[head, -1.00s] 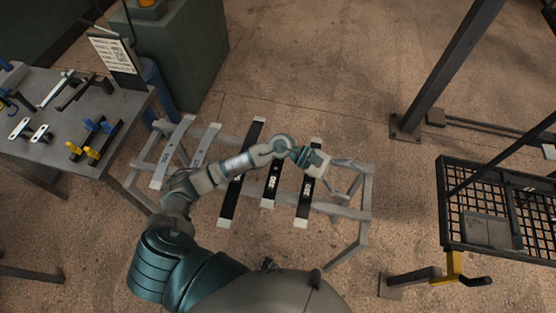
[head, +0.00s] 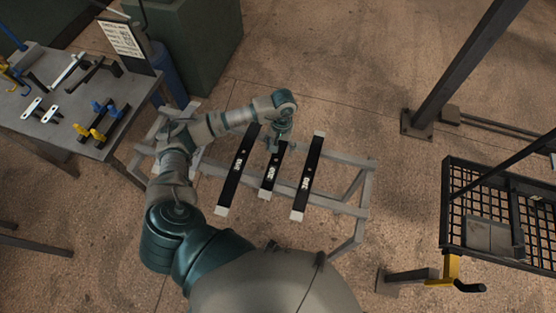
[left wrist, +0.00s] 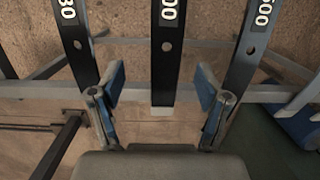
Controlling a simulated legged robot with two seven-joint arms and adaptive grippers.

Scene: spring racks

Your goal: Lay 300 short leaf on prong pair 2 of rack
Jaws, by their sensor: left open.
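Three dark leaves with pale ends lie across a grey frame in the head view: a left one (head: 236,176), a middle one (head: 272,172) and a right one (head: 307,178). The left wrist view shows the middle leaf (left wrist: 164,70) with a label ending in "00", its first digit cut off. My left gripper (head: 279,143) is over the far end of the middle leaf. In the left wrist view its open fingers (left wrist: 161,88) stand either side of that leaf, apart from it. No prong pair can be made out clearly. My right gripper is not in view.
The grey frame (head: 345,158) carries the leaves. A grey table (head: 60,120) with blue and yellow fixtures and several small parts stands at left, with a sign (head: 123,38) behind. A black mesh platform (head: 480,180) and a post (head: 465,70) are at right.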

